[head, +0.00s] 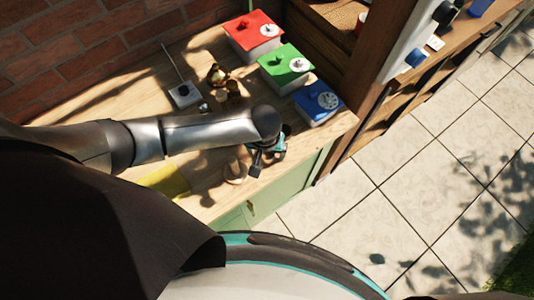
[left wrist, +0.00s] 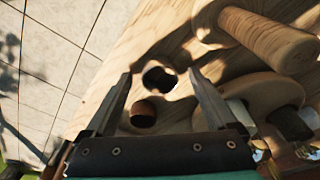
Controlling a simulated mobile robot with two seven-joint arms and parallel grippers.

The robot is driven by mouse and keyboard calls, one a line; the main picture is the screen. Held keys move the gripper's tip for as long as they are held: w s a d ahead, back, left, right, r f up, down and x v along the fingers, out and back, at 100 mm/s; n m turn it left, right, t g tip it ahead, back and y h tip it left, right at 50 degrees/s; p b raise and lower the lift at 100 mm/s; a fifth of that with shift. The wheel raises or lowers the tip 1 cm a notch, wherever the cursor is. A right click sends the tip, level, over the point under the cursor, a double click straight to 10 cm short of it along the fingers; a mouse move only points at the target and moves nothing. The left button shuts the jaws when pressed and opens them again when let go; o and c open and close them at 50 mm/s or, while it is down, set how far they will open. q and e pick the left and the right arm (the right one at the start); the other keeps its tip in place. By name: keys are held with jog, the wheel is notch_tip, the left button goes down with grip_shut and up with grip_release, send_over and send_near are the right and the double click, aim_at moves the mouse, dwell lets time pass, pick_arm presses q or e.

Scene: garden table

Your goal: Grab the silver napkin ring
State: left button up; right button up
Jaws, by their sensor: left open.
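My left gripper (head: 257,168) is low over the front edge of the wooden table, right of the middle of its top. It also shows in the left wrist view (left wrist: 158,85), with its two fingers apart and nothing clamped between them. In the head view my arm and gripper cover much of this spot. My right gripper is not in view.
Wooden pieces (left wrist: 255,38) crowd the right finger's side. Boxes with red (head: 250,30), green (head: 285,63) and blue (head: 318,98) tops stand at the right end.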

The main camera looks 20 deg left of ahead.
pick_arm(q)
jog(key=shift+c, duration=0.2)
jog(key=c, duration=1.4)
